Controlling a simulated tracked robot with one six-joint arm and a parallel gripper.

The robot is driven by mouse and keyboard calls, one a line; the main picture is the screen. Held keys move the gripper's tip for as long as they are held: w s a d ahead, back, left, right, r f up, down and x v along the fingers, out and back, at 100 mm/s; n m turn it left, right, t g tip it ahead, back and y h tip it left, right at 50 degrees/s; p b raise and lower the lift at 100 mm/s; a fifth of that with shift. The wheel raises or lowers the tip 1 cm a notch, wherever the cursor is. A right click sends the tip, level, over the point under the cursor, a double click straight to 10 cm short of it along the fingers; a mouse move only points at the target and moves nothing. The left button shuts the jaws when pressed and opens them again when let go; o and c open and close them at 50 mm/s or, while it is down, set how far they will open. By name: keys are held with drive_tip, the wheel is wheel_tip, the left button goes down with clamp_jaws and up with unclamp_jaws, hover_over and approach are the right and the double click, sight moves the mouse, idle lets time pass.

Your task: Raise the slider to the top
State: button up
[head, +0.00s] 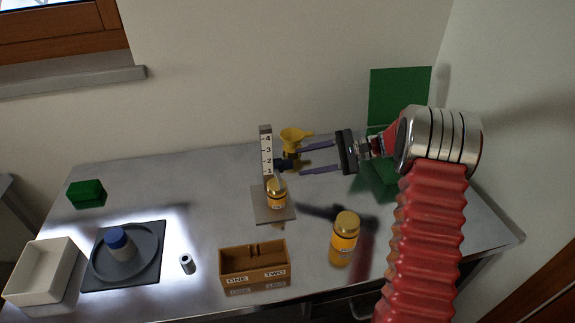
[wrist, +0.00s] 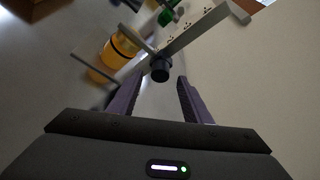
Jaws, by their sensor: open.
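An upright scale post (head: 266,150) with marks 1 to 4 stands on a flat grey base plate (head: 264,213). The slider shows as a dark knob (head: 283,165) low on the post, about level with marks 1 and 2. In the wrist view the round end of the slider's knob (wrist: 160,72) lies just ahead of the fingertips, between their lines. My gripper (head: 303,158) is open, coming from the right with a purple finger on either side. I cannot tell whether the knob is between the fingers or just beyond them. The gripper also shows in the wrist view (wrist: 161,82).
A yellow funnel (head: 292,138) shows close above the fingertips. An amber jar (head: 276,196) is at the base plate; another (head: 344,240) stands nearer. A brown two-part box (head: 254,265), a grey cylinder (head: 187,264), a dark tray (head: 150,275) and a white bin (head: 40,275) stand left and front.

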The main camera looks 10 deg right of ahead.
sight(289, 164)
drive_tip(key=x, duration=0.6)
drive_tip(key=shift+a+f, duration=0.1)
drive_tip(key=shift+c, duration=0.4)
clamp_jaws()
